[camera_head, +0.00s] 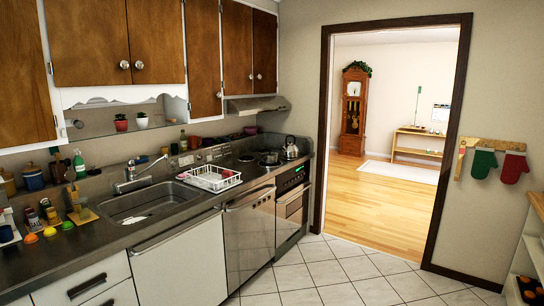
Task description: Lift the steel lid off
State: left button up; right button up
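The coil hob (247,158) is set in the counter at the far end, beside the doorway. A small dark, round item (270,158) sits on it; it is too small to tell whether it is a pan with a steel lid. A shiny steel kettle (291,149) stands at the right rear of the hob. I cannot clearly make out a separate steel lid. Neither of my grippers shows in this view.
The counter runs along the left, with a sink (149,202) and a white dish rack (212,178). An oven (291,204) is below the hob, a range hood (257,105) above. The tiled floor (330,275) is clear, and the doorway stands open.

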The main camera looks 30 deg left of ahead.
aim_at(270, 154)
jog(key=i+j+u, duration=0.15)
jog(key=i+u, duration=0.15)
jog(key=i, duration=0.15)
jog(key=i+u, duration=0.3)
jog(key=i, duration=3.6)
jog(key=i+u, duration=0.1)
jog(key=i, duration=0.4)
jog(key=i+l+u, duration=0.1)
jog(key=i, duration=0.35)
